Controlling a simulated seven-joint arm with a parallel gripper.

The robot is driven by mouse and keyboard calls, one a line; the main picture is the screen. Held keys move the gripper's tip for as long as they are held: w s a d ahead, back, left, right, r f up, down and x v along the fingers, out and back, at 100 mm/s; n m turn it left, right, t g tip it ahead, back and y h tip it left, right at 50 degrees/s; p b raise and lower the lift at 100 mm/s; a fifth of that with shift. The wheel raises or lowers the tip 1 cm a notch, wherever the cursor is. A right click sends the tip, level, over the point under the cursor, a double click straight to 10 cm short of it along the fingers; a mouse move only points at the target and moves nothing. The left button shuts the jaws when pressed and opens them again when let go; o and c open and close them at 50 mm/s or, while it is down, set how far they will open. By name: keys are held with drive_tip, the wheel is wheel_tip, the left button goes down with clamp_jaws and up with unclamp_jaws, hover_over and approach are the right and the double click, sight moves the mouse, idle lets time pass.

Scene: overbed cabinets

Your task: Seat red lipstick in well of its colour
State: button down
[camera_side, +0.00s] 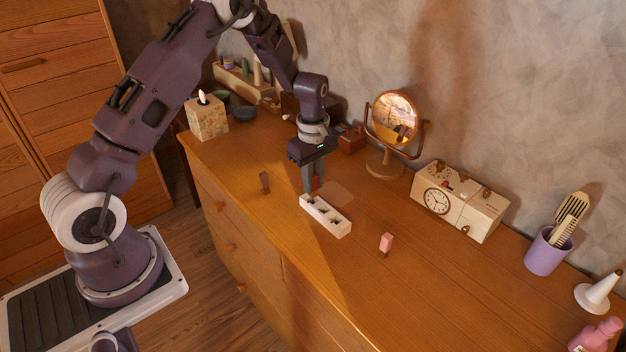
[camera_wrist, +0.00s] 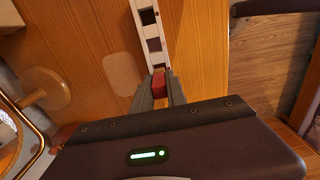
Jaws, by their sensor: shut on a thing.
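My gripper (camera_side: 312,188) is shut on the red lipstick (camera_side: 316,182), pointing down at the left end of the white holder (camera_side: 338,230). The wrist view shows the red lipstick (camera_wrist: 159,85) between the two fingers (camera_wrist: 158,76), at the near end of the holder (camera_wrist: 141,4). The holder has a row of dark wells. I cannot tell whether the lipstick's lower end is above or inside the end well. A pink lipstick (camera_side: 386,243) stands right of the holder, and a brown one (camera_side: 265,182) stands to its left.
A round mirror (camera_side: 394,120) on a wooden stand and a cream clock box (camera_side: 460,205) stand behind. The dresser top (camera_side: 400,295) is clear in front.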

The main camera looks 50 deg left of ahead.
drive_tip(key=shift+f, duration=1.7)
drive_tip(key=c, duration=1.3)
unclamp_jaws()
drive_tip(key=shift+o, duration=0.2)
wheel_tip(320, 180, up, 7)
drive_tip(key=shift+r, duration=0.1)
